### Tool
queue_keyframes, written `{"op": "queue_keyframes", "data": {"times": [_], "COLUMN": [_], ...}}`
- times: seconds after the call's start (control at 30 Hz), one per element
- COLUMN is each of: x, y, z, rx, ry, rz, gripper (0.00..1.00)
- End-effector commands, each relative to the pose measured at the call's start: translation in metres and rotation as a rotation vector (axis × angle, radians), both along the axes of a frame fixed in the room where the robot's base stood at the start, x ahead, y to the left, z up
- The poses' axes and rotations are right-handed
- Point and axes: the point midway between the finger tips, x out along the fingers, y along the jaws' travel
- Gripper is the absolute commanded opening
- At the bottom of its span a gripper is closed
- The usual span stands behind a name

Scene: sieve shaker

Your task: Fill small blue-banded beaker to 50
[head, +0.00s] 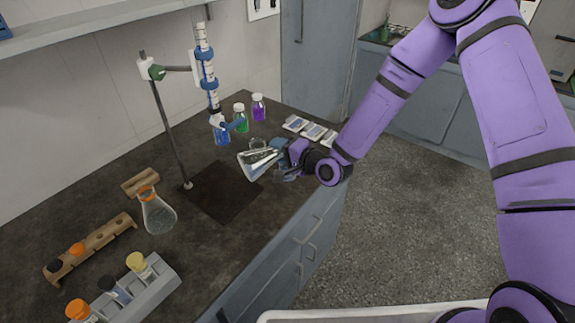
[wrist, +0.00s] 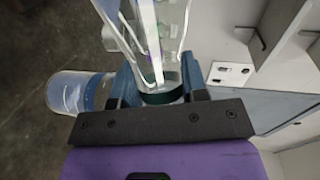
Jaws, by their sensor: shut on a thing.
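My gripper (head: 284,156) is over the right part of the dark bench. It is shut on a clear glass vessel (head: 258,163), which is tilted in the head view. In the wrist view, the held glass (wrist: 158,40) has a dark band (wrist: 161,97) between the blue fingers. A smaller clear vessel with a blue band (wrist: 76,92) lies beside the fingers in the wrist view and looks like the small blue-banded beaker. Its counterpart in the head view is unclear; a clear rim (head: 257,143) shows just behind the held glass. Fill levels cannot be read.
Green (head: 240,119) and purple (head: 258,107) bottles stand behind. A conical flask (head: 158,214), a wooden rack (head: 92,246) and a grey rack (head: 138,292) are at left. A dark mat (head: 222,192) is clear.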

Motion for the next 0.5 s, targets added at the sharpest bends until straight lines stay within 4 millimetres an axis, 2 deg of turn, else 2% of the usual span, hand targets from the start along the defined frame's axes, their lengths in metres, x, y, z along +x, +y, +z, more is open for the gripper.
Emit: {"op": "queue_keyframes", "data": {"times": [0.5], "x": [0.0004], "y": [-0.0007], "z": [0.0041], "rx": [0.028], "ry": [0.014], "rz": [0.0], "gripper": [0.0]}}
